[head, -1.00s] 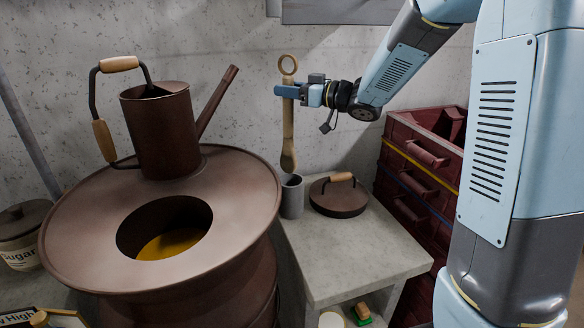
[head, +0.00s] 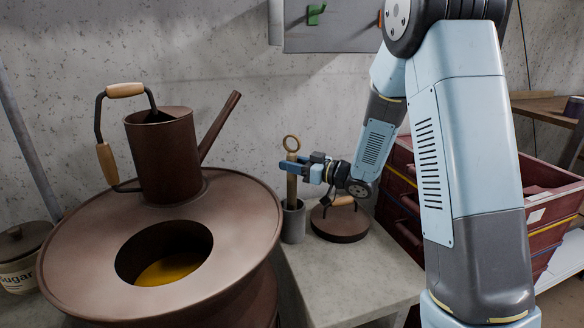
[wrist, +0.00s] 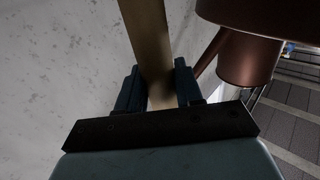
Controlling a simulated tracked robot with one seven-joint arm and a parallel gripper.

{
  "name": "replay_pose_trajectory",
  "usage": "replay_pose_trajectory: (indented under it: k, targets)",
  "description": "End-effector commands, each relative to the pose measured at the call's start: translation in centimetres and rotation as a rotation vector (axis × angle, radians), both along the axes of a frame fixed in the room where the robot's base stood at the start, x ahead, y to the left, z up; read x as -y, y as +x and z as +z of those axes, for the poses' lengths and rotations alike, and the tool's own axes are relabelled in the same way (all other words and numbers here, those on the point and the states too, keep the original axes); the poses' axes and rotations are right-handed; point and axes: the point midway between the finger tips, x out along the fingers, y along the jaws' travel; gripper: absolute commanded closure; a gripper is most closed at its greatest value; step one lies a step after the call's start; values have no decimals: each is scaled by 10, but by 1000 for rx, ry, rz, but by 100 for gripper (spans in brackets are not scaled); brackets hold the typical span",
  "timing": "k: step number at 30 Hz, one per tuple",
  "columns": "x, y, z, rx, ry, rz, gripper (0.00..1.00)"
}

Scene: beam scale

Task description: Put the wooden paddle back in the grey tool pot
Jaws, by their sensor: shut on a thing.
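The wooden paddle (head: 292,186) stands upright in the head view, with its ring-shaped end at the top. Its lower end is inside the grey tool pot (head: 293,222), hidden by the pot's wall. My gripper (head: 290,166) is shut on the paddle's handle just below the ring, above the pot's rim. In the wrist view the paddle (wrist: 148,45) runs between the two dark fingers of my gripper (wrist: 160,92). I cannot tell whether the paddle touches the pot's bottom.
A dark round lid (head: 338,223) with a wooden handle lies right of the pot on the grey counter (head: 345,275). A brown drum (head: 75,245) with a round opening stands at left, bearing a brown watering can (head: 165,158).

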Motion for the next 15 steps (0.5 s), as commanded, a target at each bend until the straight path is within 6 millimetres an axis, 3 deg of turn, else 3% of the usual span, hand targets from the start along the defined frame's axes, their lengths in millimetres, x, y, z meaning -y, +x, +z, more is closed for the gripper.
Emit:
replay_pose_trajectory:
  k: [3, 13, 14, 15]
  targets:
    - [0, 0, -9, 1, 0, -1, 100]
    - [0, 0, -11, 0, 0, -1, 100]
    - [0, 0, -11, 0, 0, -1, 64]
    - [0, 0, -11, 1, 0, -1, 60]
